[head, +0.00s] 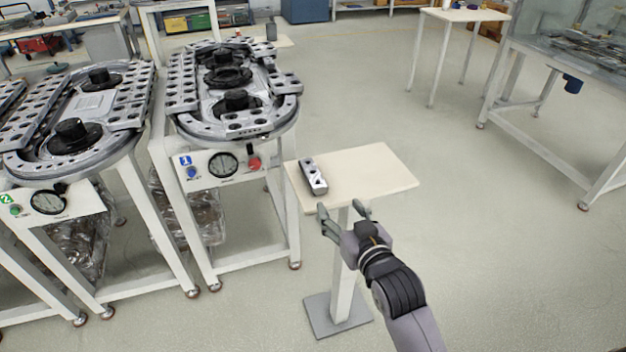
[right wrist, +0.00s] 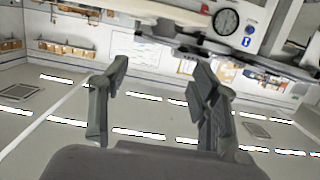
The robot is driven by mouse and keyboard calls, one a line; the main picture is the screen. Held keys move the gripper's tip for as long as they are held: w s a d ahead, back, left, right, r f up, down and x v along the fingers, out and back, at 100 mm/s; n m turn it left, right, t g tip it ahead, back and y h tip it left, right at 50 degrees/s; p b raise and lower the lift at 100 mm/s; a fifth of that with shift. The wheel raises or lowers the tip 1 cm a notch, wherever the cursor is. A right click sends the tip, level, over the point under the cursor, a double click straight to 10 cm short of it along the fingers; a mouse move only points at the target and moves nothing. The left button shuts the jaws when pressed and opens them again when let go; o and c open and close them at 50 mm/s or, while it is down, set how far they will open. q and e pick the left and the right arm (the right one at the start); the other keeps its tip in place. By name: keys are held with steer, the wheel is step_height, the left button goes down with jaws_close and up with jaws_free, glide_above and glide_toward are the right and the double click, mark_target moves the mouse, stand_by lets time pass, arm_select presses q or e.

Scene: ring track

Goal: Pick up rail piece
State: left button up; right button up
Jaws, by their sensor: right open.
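The rail piece (head: 313,177), a short grey metal block with dark holes, lies on the left part of a small cream-topped table (head: 375,172). My right gripper (head: 345,212) is open and empty at the table's front edge, a little nearer to me than the rail piece and apart from it. In the right wrist view the two fingers (right wrist: 158,85) are spread with nothing between them. The rail piece cannot be made out in that view. My left gripper is not in view.
Ring track station 1 (head: 222,132), with a gauge and red knob, stands left of the small table; station 2 (head: 118,150) is further left. A white table (head: 466,14) and a glass-topped bench (head: 507,46) stand at the back right. The floor between is clear.

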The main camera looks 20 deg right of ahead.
mark_target(315, 178)
steer(key=w+f, duration=0.1)
steer(key=w, duration=0.4)
steer(key=w+f, duration=0.1)
steer(key=w, duration=0.4)
steer(key=w+f, duration=0.1)
steer(key=w, duration=0.5)
steer(key=shift+a+f, duration=0.2)
steer(key=shift+a, duration=0.2)
steer(key=shift+s, duration=0.1)
steer(key=shift+c, duration=0.3)
jaws_close()
steer(key=shift+r+p, duration=0.25)
steer(key=shift+p, duration=0.05)
